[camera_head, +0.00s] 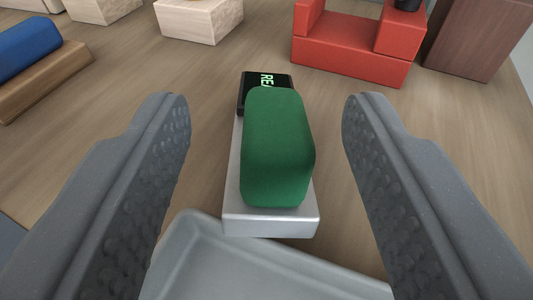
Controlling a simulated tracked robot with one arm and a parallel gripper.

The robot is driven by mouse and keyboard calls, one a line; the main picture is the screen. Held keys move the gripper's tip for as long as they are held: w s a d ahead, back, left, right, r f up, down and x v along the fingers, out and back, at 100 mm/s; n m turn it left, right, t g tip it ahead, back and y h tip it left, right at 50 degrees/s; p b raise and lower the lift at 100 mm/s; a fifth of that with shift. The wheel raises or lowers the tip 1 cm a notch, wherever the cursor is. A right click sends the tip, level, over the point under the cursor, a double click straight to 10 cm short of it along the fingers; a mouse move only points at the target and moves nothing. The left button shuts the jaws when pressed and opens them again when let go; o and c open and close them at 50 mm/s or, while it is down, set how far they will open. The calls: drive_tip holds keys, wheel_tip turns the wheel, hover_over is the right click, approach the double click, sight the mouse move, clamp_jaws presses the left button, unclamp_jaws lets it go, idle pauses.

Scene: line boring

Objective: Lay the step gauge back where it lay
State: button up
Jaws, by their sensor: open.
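A green block (278,150) with rounded edges sits on a silver bar-shaped base (270,222) in the middle of the view. A black display (265,85) with green letters is at the far end of the base, partly hidden by the block. I cannot tell for sure which of these is the step gauge. My gripper (268,102) is open. Its two grey, dimpled fingers stand to the left and right of the green block, with a clear gap on each side, and hold nothing.
A grey tray (215,250) lies at the near edge, close to the base. A red stepped block (350,60) and a brown wooden block (480,35) stand at the back right. A pale wooden block (195,20) is at the back. A blue piece on wood (45,80) is at left.

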drive_tip(key=p+v, duration=0.1)
drive_tip(key=v, duration=0.6)
drive_tip(key=shift+r, duration=0.25)
drive_tip(key=shift+w, duration=0.1)
drive_tip(key=s+r+m+h, duration=0.1)
drive_tip(key=s+r, duration=0.1)
drive_tip(key=r, duration=1.2)
drive_tip(key=s+r+h, duration=0.1)
drive_tip(key=s+r, duration=0.1)
drive_tip(key=r, duration=1.1)
drive_tip(key=s+a+r, duration=0.1)
drive_tip(key=s+r, duration=0.8)
drive_tip(key=r, duration=0.1)
drive_tip(key=shift+y, duration=0.4)
wheel_tip(320, 180, up, 7)
drive_tip(key=p, duration=0.7)
